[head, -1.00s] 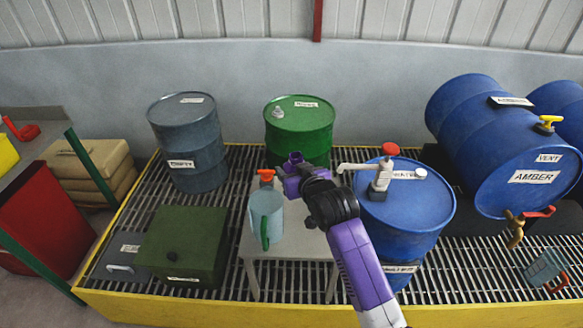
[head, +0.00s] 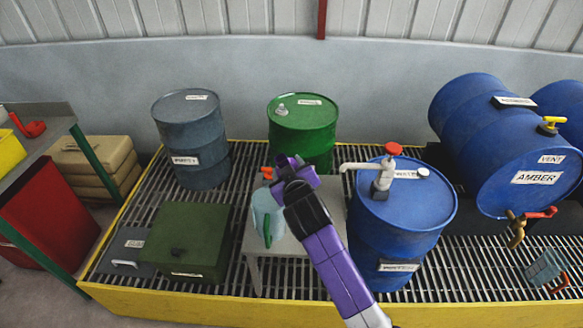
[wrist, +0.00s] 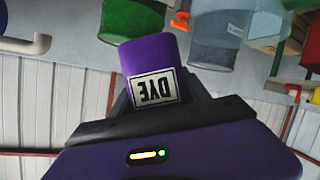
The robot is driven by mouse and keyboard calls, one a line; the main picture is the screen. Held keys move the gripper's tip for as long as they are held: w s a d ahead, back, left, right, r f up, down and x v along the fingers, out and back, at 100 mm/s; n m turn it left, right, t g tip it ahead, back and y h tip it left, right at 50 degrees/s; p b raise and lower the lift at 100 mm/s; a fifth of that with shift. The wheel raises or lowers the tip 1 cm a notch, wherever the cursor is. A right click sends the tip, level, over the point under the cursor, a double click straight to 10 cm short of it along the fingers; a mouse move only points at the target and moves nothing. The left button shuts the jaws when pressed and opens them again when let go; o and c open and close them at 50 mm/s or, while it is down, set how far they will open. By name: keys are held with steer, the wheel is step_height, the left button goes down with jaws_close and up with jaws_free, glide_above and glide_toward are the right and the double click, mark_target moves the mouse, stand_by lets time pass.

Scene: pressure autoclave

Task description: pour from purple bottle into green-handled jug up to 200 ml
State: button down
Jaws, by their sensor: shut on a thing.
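In the head view, my gripper (head: 294,172) is shut on the purple bottle (head: 282,160), just up and right of the jug. The bottle's top appears to lean left; gripper and bottle are similar in colour, so its exact tilt is hard to tell. In the wrist view, the bottle (wrist: 155,62) sits between the jaws, its white DYE label upside down in the picture. The pale, translucent jug (head: 268,214) stands on a small grey table, its green handle toward the front. No liquid stream shows, and its level and marks are too small to read.
A blue drum (head: 402,215) with a red-topped pump (head: 384,178) stands close right of my gripper. A green drum (head: 303,130) is behind, a grey drum (head: 191,140) back left. A dark green box (head: 187,240) stands left of the small table (head: 300,245).

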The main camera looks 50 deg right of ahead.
steer(key=shift+s+d+f+n+h+b, duration=0.15)
steer(key=shift+d+n+h, duration=0.1)
steer(key=shift+n+h, duration=0.2)
steer(key=shift+s+d+r+n+h+b, duration=0.1)
steer(key=shift+d+n+h+b, duration=0.1)
steer(key=shift+n+h, duration=0.25)
steer(key=n+b, duration=0.1)
steer(key=d+n+h+b, duration=0.1)
steer(key=n, duration=0.1)
steer(key=shift+s+f, duration=0.2)
steer(key=shift+f, duration=0.15)
steer(key=shift+f+n+h+b, duration=0.15)
steer(key=shift+n+h+b, duration=0.35)
steer(key=shift+n, duration=0.1)
steer(key=shift+f+n+h+b, duration=0.3)
steer(key=shift+n+h+b, duration=0.05)
steer(key=shift+n+b, duration=0.5)
steer(key=shift+f+n+h+b, duration=0.3)
steer(key=shift+n+h+b, duration=0.05)
steer(key=shift+n+b, duration=0.45)
stand_by(3.0)
steer(key=shift+a+r+n+t+h+b, duration=0.15)
steer(key=shift+n+t+h+b, duration=0.15)
steer(key=shift+n, duration=0.25)
stand_by(0.7)
